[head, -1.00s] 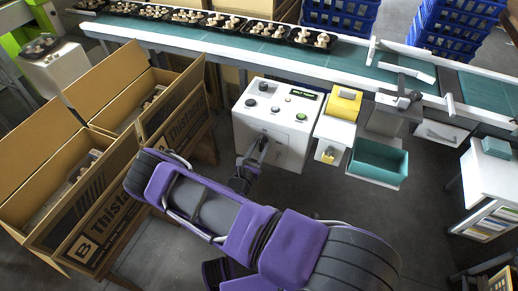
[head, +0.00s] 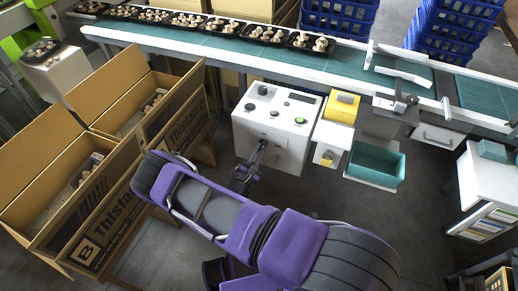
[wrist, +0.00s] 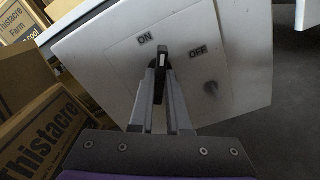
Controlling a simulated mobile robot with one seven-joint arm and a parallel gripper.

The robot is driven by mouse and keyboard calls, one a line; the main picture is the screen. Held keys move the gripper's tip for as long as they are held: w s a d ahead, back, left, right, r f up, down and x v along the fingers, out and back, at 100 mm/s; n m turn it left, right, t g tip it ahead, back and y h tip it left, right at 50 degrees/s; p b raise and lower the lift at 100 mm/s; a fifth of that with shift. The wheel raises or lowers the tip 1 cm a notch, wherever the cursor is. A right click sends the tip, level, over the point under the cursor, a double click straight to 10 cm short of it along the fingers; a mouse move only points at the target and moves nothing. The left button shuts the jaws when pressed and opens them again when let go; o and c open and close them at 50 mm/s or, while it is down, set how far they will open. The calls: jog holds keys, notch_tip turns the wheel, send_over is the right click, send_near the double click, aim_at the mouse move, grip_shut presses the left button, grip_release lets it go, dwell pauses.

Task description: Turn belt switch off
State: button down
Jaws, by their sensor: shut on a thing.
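The belt control box (head: 246,128) stands in front of the conveyor, with knobs, a green button and a dark display (head: 300,97) on top. In the wrist view its front panel (wrist: 100,75) carries an ON label (wrist: 145,38) on the left and an OFF label (wrist: 198,51) on the right. The black belt switch handle (wrist: 162,57) stands between the labels, nearer ON in the picture. My gripper (wrist: 161,85) is shut on this handle, one finger on each side. In the head view my gripper (head: 260,147) is at the box's front face. The switch's pivot is hidden.
The conveyor belt (head: 345,58) runs behind the box and carries several trays of mushrooms (head: 222,27). Cardboard boxes (head: 100,215) stand close on the left. A yellow bin (head: 340,108) and a teal bin (head: 376,160) are on the right.

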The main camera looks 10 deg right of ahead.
jog(key=shift+m, duration=0.6)
jog(key=shift+r+m+p, duration=0.1)
jog(key=shift+m+p, duration=0.35)
jog(key=shift+m, duration=0.45)
jog(key=m+p, duration=0.1)
jog(key=m, duration=0.2)
jog(key=shift+m, duration=0.4)
jog(key=shift+m+p, duration=0.3)
jog(key=shift+m, duration=0.5)
jog(key=shift+m+p, duration=0.55)
jog(key=shift+m, duration=1.35)
jog(key=c, duration=0.9)
grip_release()
